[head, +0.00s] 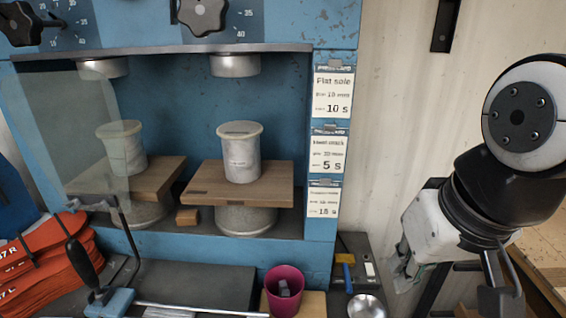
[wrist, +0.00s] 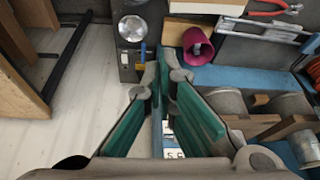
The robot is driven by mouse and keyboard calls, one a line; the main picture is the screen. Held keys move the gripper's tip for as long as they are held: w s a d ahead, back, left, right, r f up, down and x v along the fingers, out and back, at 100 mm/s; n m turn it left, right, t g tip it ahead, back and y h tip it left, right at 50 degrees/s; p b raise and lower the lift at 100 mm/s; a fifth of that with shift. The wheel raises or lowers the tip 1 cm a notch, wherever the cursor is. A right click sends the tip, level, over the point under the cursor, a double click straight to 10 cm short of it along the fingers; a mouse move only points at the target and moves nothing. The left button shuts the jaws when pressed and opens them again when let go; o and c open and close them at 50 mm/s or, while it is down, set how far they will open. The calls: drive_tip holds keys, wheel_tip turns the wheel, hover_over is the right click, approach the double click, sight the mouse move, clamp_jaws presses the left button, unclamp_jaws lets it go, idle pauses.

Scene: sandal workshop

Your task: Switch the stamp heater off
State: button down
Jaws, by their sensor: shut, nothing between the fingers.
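I cannot tell for sure which thing is the stamp heater. A narrow dark unit (head: 352,246) right of the blue press carries a blue-handled tool (head: 346,272), a small white piece like a switch (head: 369,268) and a shiny round dish (head: 366,306). In the wrist view the same unit shows at the top with the dish (wrist: 132,28) and the white piece (wrist: 123,58). My gripper (wrist: 165,72) has teal fingers, shut and empty, with the tips pointing towards the unit and a magenta cup. In the head view my arm hangs at the right; its fingertips are hard to make out.
The blue press (head: 322,225) holds white cylinders on wooden boards. The magenta cup (head: 284,290) stands in front of it, left of the dark unit. Orange soles (head: 50,255) lie at the left. A wooden bench (head: 545,250) is at the right.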

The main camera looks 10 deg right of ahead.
drive_tip(key=w+d+m+g, duration=0.15)
drive_tip(key=w+m, duration=0.35)
drive_tip(key=w, duration=0.6)
drive_tip(key=m+g+b, duration=0.2)
drive_tip(key=m+g, duration=0.1)
drive_tip(key=m, duration=1.1)
hover_over(368, 264)
wheel_tip(368, 264, down, 22)
drive_tip(key=f, duration=0.1)
drive_tip(key=shift+r+t, duration=0.25)
wheel_tip(368, 264, down, 14)
drive_tip(key=shift+r+p, duration=0.1)
drive_tip(key=shift+p, duration=0.35)
